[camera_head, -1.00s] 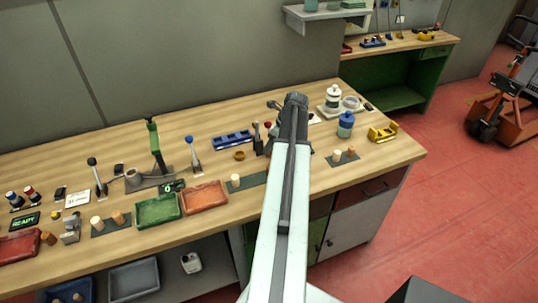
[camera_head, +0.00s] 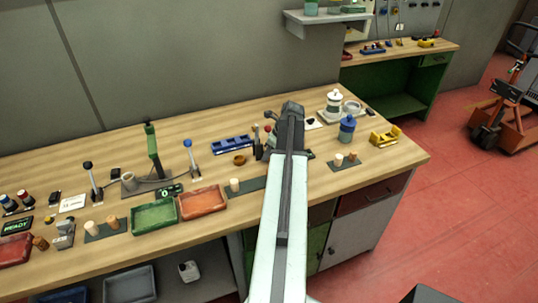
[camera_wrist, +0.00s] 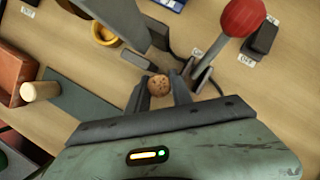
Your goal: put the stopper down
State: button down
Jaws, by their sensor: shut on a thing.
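A brown speckled cork stopper (camera_wrist: 159,85) sits between the fingertips of my gripper (camera_wrist: 168,88) in the wrist view. My gripper is shut on it, over the wooden bench top. I cannot tell whether the stopper touches the bench. In the head view my arm hides the stopper and the fingertips. A pale stopper (camera_wrist: 40,91) stands on a dark green mat (camera_wrist: 88,106) to the left of my gripper in the wrist view. The head view also shows this pale stopper (camera_head: 234,185) to the left of my arm.
A lever with a red ball knob (camera_wrist: 242,17) stands close to the right of my gripper. A yellow cup (camera_wrist: 105,33) is at the upper left. Green (camera_head: 154,230) and orange (camera_head: 199,217) trays lie left of my arm.

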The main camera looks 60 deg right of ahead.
notch_tip(320, 180, up, 10)
jog(key=p, duration=0.9)
jog(key=shift+p, duration=0.35)
jog(key=shift+f, duration=0.1)
jog(key=shift+d, duration=0.1)
